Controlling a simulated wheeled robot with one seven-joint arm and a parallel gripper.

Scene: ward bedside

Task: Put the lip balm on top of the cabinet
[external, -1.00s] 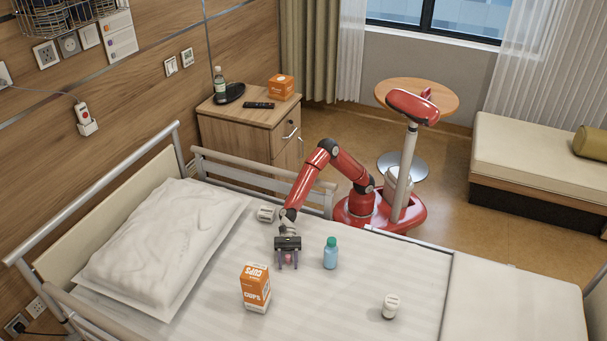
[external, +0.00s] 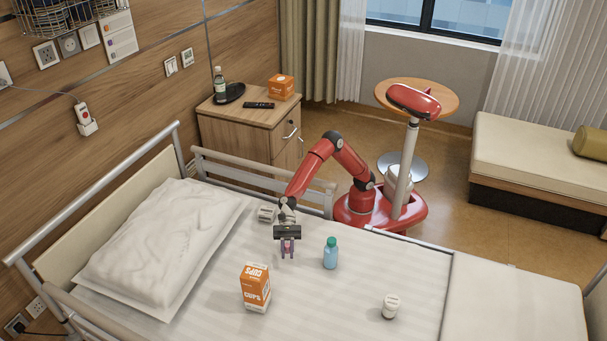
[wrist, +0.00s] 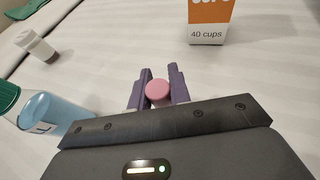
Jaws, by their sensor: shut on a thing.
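The lip balm (wrist: 158,92) shows in the wrist view as a small pink round-topped thing between the two purple fingers. My gripper (wrist: 160,88) is shut on it. In the external view my gripper (external: 287,250) is over the bed, left of the blue bottle, and the lip balm is mostly hidden between the fingers. The cabinet (external: 238,132) is wooden and stands behind the bed's side rail, beside the wall.
The cabinet top holds a bottle (external: 220,85), a dark object (external: 231,92), a remote (external: 258,105) and an orange box (external: 281,87). Its front part is clear. A bed rail (external: 240,178) lies between.

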